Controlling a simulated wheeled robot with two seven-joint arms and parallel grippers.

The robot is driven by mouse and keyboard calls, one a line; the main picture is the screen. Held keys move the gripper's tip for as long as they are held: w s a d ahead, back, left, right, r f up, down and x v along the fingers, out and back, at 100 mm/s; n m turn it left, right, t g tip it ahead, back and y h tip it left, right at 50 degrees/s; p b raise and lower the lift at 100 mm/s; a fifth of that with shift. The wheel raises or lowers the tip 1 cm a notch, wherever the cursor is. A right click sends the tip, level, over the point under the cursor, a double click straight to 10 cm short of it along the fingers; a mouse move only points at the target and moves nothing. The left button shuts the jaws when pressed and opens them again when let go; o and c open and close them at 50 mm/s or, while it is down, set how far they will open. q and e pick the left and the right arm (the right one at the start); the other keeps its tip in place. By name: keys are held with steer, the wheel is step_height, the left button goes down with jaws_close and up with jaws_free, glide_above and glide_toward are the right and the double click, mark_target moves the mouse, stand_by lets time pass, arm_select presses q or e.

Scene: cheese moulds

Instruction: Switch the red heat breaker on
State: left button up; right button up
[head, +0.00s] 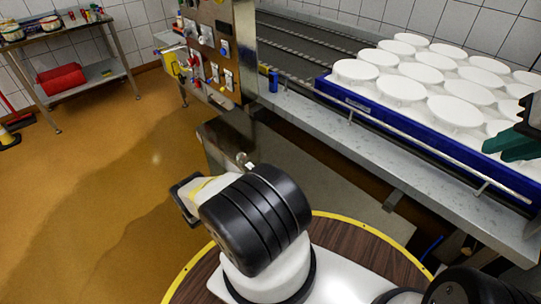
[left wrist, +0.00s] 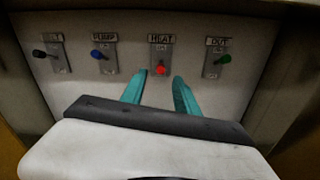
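The red heat breaker (left wrist: 161,71) shows in the left wrist view on a pale panel, under a label reading HEAT (left wrist: 161,40). Its red knob sits low on its grey plate, lower than the neighbouring knobs. My left gripper (left wrist: 160,78) is open, with one teal finger on each side just below the red knob. I cannot tell whether either finger touches it.
Black (left wrist: 39,54), blue (left wrist: 97,54) and green (left wrist: 226,59) levers flank the red one. In the head view, a cabinet with switches (head: 228,75) stands beside a metal conveyor table (head: 330,125) bearing a blue tray (head: 400,128) of white moulds and a blue can (head: 273,81).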

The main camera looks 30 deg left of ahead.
arm_select(q)
steer(key=x, duration=0.6)
steer(key=shift+w+d, duration=0.2)
steer(key=shift+w, duration=0.05)
jaws_close()
